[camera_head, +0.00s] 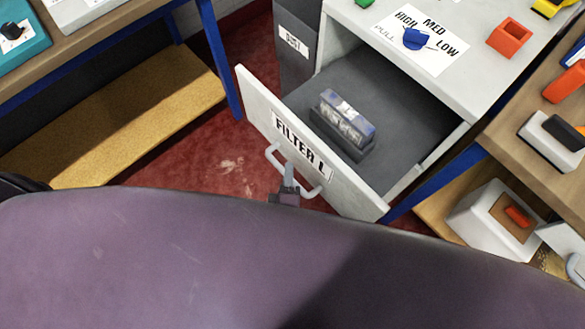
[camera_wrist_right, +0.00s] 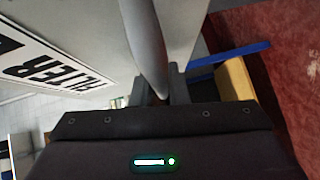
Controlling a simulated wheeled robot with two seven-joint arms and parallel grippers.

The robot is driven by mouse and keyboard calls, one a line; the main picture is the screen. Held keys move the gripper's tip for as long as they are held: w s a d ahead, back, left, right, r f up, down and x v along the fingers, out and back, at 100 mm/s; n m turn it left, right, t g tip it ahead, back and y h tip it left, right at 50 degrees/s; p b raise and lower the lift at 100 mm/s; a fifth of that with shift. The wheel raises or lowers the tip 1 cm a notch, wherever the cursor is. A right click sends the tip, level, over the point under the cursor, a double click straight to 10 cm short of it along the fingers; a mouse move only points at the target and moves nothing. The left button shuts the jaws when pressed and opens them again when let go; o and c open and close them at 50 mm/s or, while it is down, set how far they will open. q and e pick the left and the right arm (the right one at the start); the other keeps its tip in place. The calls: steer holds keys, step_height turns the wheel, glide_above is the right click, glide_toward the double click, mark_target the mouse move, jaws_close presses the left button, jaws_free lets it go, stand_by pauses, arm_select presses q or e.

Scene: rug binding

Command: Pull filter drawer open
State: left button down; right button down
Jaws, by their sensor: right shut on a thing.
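The filter drawer (camera_head: 354,190) is a white-fronted drawer with a grey inside, labelled "FILTER L". It stands well out from its white cabinet (camera_head: 450,90). A dark block with a clear and blue top, seemingly the filter (camera_head: 346,122), sits inside the drawer. My right gripper (camera_head: 289,182) is shut on the drawer's bar handle (camera_head: 312,192). In the right wrist view the handle (camera_wrist_right: 148,50) runs between the fingers (camera_wrist_right: 162,88), beside the drawer front. My left gripper is not in view.
A blue knob (camera_head: 416,39) and an orange block (camera_head: 510,37) are on the cabinet top. A wooden bench (camera_head: 560,190) with blue legs stands at right. A yellow-brown shelf (camera_head: 140,110) is at left. Red floor (camera_head: 215,160) shows between. My purple body fills the foreground.

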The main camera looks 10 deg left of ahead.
stand_by(0.3)
steer(key=c, duration=1.4)
jaws_free()
steer(key=v, duration=0.8)
